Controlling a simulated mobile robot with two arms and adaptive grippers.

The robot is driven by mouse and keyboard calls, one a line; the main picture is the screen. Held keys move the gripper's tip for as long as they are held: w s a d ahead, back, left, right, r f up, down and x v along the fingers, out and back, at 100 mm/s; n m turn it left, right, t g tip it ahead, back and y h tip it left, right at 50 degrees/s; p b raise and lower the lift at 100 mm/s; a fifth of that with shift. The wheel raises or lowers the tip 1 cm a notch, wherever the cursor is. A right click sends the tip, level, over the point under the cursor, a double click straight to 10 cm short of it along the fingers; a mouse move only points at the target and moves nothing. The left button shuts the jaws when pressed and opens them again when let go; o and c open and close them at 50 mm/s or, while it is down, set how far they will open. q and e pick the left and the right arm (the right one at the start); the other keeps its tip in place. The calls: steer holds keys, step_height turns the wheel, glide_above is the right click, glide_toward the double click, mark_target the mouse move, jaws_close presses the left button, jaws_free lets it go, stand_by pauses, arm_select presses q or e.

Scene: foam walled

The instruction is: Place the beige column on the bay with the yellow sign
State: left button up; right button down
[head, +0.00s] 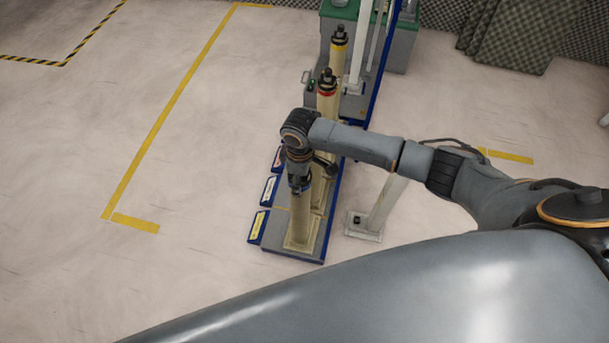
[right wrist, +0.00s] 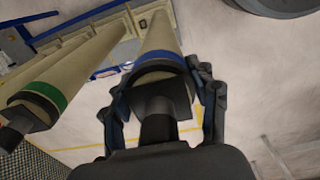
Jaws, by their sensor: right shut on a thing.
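My right gripper (head: 299,182) is shut around the column's top. In the right wrist view the fingers (right wrist: 162,82) flank the column (right wrist: 161,38), which has a blue band below its dark cap. My left gripper is not in view.
Another beige column (right wrist: 65,72) with a green band stands close beside. A red-banded column (head: 327,97) and another column (head: 338,47) stand farther along the rack. A pale post foot (head: 364,226) is right of the rack. The floor at left is clear.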

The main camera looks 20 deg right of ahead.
steer(key=shift+f, duration=0.9)
steer(key=shift+c, duration=1.9)
jaws_free()
steer(key=shift+s, duration=0.15)
steer(key=shift+f, duration=0.1)
step_height(320, 180, up, 12)
steer(key=shift+r+p, duration=0.1)
steer(key=shift+p, duration=0.55)
